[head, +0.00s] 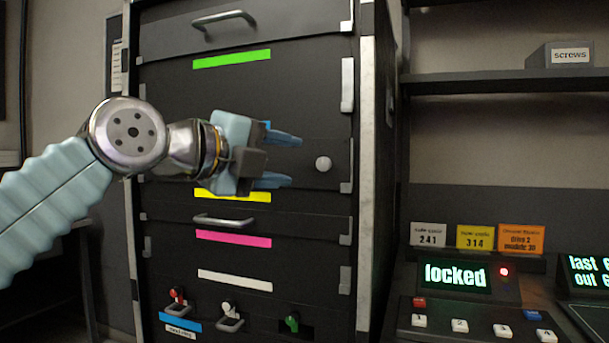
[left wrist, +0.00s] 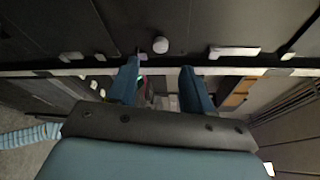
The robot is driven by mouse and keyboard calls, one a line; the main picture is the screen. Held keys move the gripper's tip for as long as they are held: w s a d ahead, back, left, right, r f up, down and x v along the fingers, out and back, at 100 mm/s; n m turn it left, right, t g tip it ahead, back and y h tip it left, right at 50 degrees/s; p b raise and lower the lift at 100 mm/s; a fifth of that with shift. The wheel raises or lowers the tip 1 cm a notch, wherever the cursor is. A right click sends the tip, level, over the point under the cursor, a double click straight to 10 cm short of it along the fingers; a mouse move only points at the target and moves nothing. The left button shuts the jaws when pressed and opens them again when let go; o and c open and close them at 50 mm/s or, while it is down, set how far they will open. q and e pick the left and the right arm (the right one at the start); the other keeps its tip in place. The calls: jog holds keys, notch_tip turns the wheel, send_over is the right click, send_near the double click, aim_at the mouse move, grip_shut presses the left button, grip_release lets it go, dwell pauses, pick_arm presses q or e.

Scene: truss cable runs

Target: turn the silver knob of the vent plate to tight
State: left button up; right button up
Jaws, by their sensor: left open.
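The silver knob (head: 323,164) is a small round pale knob on the right side of a dark cabinet panel, which seems to be the vent plate (head: 300,120). My left gripper (head: 287,161) is open, with its two blue fingers pointing right toward the knob. The fingers look apart from the knob, with nothing between them. In the left wrist view the knob (left wrist: 160,45) shows just beyond and between the two open fingers (left wrist: 160,83). No mark on the knob shows how far it is turned. My right gripper is not in view.
Drawer handles (head: 224,18) stick out above and below (head: 223,221) the panel. A console with a "locked" display (head: 455,276) and several buttons stands at right, below a shelf with a screws box (head: 560,55).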

pick_arm(q)
jog(key=b+v, duration=0.1)
jog(key=v, duration=0.5)
jog(key=shift+s, duration=0.15)
jog(key=shift+a, duration=0.1)
